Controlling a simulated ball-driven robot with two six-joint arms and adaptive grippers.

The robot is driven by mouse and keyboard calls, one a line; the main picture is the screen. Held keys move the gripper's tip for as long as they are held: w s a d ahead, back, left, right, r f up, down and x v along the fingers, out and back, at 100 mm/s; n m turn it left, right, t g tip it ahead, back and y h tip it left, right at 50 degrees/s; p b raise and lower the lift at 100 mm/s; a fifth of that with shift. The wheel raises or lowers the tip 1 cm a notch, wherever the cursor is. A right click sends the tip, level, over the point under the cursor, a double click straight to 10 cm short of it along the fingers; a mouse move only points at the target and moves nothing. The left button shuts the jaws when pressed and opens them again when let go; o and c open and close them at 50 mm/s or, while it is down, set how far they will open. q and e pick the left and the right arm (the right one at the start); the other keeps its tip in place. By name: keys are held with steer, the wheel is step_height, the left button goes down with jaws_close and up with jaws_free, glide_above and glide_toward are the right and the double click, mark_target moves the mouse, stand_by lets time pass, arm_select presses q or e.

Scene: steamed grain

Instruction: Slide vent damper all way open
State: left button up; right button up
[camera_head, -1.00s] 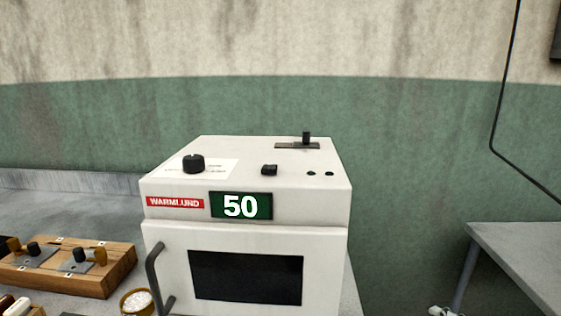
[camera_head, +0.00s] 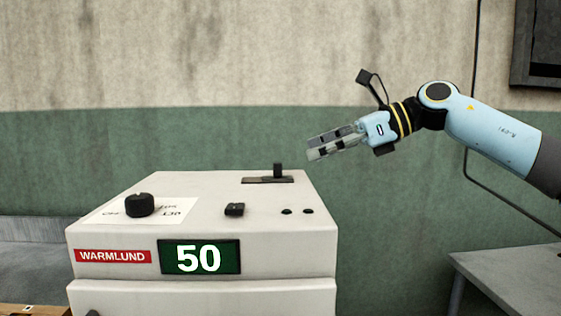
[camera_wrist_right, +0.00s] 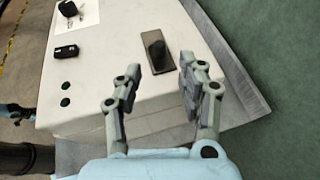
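The vent damper is a dark slotted plate (camera_head: 256,180) with a small upright black knob (camera_head: 278,170) on top of the white oven (camera_head: 215,215). In the head view the knob stands toward the plate's right end. The damper plate (camera_wrist_right: 154,68) and its knob (camera_wrist_right: 157,50) also show in the right wrist view, just beyond the fingers. My right gripper (camera_head: 312,148) is up and to the right of the knob, pointing left. In the right wrist view its two fingers (camera_wrist_right: 158,82) are spread apart with nothing between them.
The oven top also has a round black dial (camera_head: 140,204), a small black switch (camera_head: 234,209) and two dark dots. The green display (camera_head: 199,257) reads 50. A grey table (camera_head: 510,272) stands at the right. The space above the oven is free.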

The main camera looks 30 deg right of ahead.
mark_target(282, 177)
steer(key=p+x, duration=0.2)
steer(key=x, duration=0.6)
steer(key=shift+f, duration=0.1)
jaws_close()
